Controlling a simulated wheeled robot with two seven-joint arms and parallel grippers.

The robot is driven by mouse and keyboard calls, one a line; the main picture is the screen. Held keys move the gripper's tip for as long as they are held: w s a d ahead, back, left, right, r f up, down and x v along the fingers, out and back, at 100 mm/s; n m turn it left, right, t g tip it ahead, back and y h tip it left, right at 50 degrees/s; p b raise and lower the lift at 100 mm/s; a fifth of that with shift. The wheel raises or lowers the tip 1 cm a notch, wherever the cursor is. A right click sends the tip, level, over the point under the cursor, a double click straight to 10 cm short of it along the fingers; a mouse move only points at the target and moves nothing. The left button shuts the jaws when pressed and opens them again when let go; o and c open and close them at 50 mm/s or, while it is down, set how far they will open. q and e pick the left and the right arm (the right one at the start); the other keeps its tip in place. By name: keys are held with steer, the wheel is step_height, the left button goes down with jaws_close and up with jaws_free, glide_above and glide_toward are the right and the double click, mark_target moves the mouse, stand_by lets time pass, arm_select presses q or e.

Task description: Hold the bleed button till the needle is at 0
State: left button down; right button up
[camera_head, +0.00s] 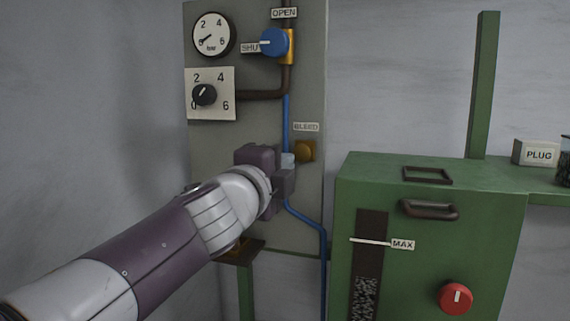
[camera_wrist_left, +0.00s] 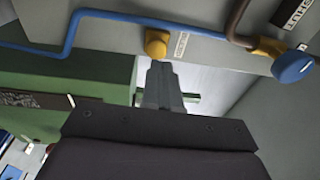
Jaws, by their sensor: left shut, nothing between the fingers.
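The round white bar gauge (camera_head: 211,34) is at the panel's upper left. Its dark needle points down-left, at or near 0. My right gripper is out of view.
A blue valve knob (camera_head: 274,42) sits between OPEN and SHUT labels. A black dial (camera_head: 204,95) is below the gauge. A blue tube (camera_head: 306,217) runs down the panel. A green cabinet (camera_head: 440,250) with a red knob (camera_head: 456,298) stands to the right.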

arm_select(q)
steer(key=v, duration=0.8)
steer(key=a+f+n+g+y+b, duration=0.15)
steer(key=f+n, duration=0.25)
steer(key=f, duration=0.5)
steer(key=a+f+n+g+y, duration=0.25)
steer(key=f+n, duration=0.25)
steer(key=f, duration=0.5)
steer(key=a+f+n+g+y, duration=0.2)
steer(key=f+n+g, duration=0.15)
steer(key=f, duration=0.55)
steer(key=s+a+f+n+g+b, duration=0.1)
steer(key=s+a+f+n+g, duration=0.1)
steer(key=f, duration=0.6)
steer(key=s+a+f+n+g+b, duration=0.2)
steer(key=s+a+f+n+g, duration=0.1)
steer(key=s+f, duration=0.4)
steer(key=s+a+f+n+g+y+b, duration=0.1)
steer(key=s+a+f+n+g+b, duration=0.1)
steer(key=f, duration=0.9)
steer(key=s+a+n+g, duration=0.1)
steer(key=s+a+n, duration=0.1)
steer(key=n, duration=0.1)
steer(key=shift+s+f, duration=0.15)
steer(key=shift+s, duration=0.15)
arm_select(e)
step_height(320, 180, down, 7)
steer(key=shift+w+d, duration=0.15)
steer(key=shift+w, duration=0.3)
